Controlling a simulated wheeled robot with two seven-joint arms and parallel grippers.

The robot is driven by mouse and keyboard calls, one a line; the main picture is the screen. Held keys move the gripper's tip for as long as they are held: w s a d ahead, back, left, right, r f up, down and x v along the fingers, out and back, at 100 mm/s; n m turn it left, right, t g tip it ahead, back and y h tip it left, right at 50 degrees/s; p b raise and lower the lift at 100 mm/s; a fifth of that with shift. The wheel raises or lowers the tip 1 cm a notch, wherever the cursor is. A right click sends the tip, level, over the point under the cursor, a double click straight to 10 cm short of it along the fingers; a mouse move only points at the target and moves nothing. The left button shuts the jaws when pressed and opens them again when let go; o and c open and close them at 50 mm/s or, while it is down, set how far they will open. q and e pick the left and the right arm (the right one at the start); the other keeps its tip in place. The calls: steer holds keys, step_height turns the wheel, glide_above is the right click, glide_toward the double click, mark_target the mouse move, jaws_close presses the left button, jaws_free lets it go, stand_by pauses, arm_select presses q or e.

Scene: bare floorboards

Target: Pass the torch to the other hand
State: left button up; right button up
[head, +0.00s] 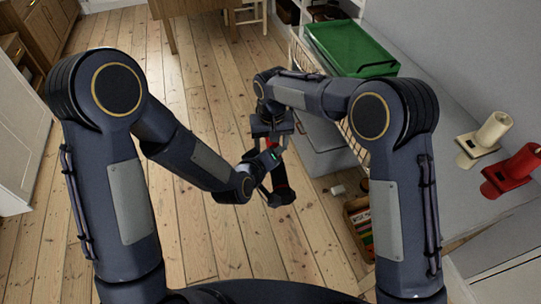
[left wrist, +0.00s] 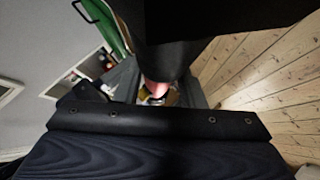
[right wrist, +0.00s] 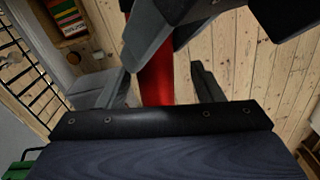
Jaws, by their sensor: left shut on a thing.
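The torch has a red body (head: 280,174) and is held in the air in front of me, where my two grippers meet. My left gripper (head: 268,180) is shut on it. In the left wrist view a pinkish-red part of the torch (left wrist: 155,75) shows between the fingers, partly covered by a large dark shape. My right gripper (head: 275,142) is just above, pointing down. In the right wrist view the red body (right wrist: 155,78) stands between my right fingers, with gaps on both sides. Dark parts of the left gripper cross in front of its upper end there.
A green tray (head: 350,46) rests on a wire-sided unit at the right. A box of books (head: 358,225) and a small white thing (head: 338,189) are on the floor. Cream (head: 484,135) and red (head: 512,170) items stand far right. Floorboards at the left are clear.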

step_height(320, 180, up, 12)
steer(key=s+d+r+m+y, duration=0.1)
steer(key=s+d+r, duration=0.15)
steer(key=d, duration=0.35)
steer(key=s+d+r+y, duration=0.1)
steer(key=d+r, duration=0.2)
steer(key=d, duration=0.2)
steer(key=s+d+r+m+t+y, duration=0.15)
steer(key=s+d+t, duration=0.25)
steer(key=s+d, duration=1.15)
steer(key=s+f+m, duration=0.1)
steer(key=s+f, duration=0.2)
steer(key=s, duration=0.2)
steer(key=s+a+f+m+t, duration=0.1)
steer(key=s+f, duration=0.1)
steer(key=s, duration=0.3)
steer(key=shift+s+a+f+t, duration=0.2)
steer(key=shift+f+t, duration=0.1)
steer(key=shift+f, duration=0.1)
